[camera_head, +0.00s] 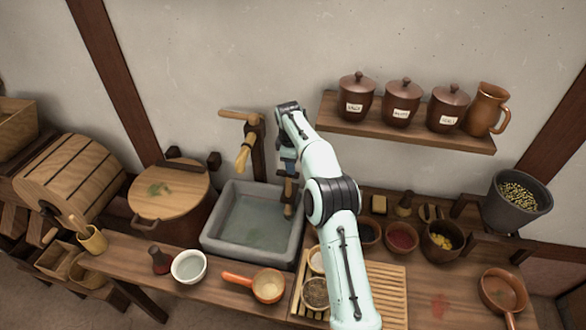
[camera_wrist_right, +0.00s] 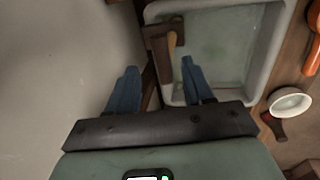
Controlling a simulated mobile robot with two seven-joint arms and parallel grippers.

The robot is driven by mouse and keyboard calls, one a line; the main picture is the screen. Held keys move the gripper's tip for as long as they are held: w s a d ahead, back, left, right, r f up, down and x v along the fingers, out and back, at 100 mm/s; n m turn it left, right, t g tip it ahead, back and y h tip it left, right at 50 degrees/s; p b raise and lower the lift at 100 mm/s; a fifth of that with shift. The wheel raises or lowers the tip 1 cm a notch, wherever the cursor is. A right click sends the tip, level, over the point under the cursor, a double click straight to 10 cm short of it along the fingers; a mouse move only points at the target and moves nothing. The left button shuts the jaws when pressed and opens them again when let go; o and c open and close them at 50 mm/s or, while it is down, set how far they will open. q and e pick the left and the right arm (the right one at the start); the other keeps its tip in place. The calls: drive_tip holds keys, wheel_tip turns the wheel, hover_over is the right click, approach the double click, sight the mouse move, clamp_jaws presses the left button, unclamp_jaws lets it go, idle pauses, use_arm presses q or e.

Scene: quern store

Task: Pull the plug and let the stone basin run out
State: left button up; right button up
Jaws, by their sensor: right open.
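The stone basin (camera_head: 209,240) stands on the bench and holds greenish water. An upright wooden piece (camera_head: 289,205), which looks like the plug's handle, stands at its back right. It also shows in the right wrist view (camera_wrist_right: 161,48), beyond my fingertips, with a darker crosspiece at one end. My right gripper (camera_head: 288,163) is above the back right of the basin. In the right wrist view its two blue fingers (camera_wrist_right: 160,82) are apart with nothing gripped. The drain is hidden. My left gripper is not in view.
A wooden tap (camera_head: 243,158) is close left of my right gripper. A shelf (camera_head: 400,132) with lidded jars is to the right. A white bowl (camera_head: 189,267) and orange pan (camera_head: 267,285) stand in front. A slatted rack (camera_head: 385,290) lies under my right arm.

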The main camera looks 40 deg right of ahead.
wheel_tip(320, 180, up, 8)
drive_tip(key=s+a, duration=0.1)
drive_tip(key=shift+f, duration=0.2)
drive_tip(key=shift+a, duration=0.15)
idle(0.3)
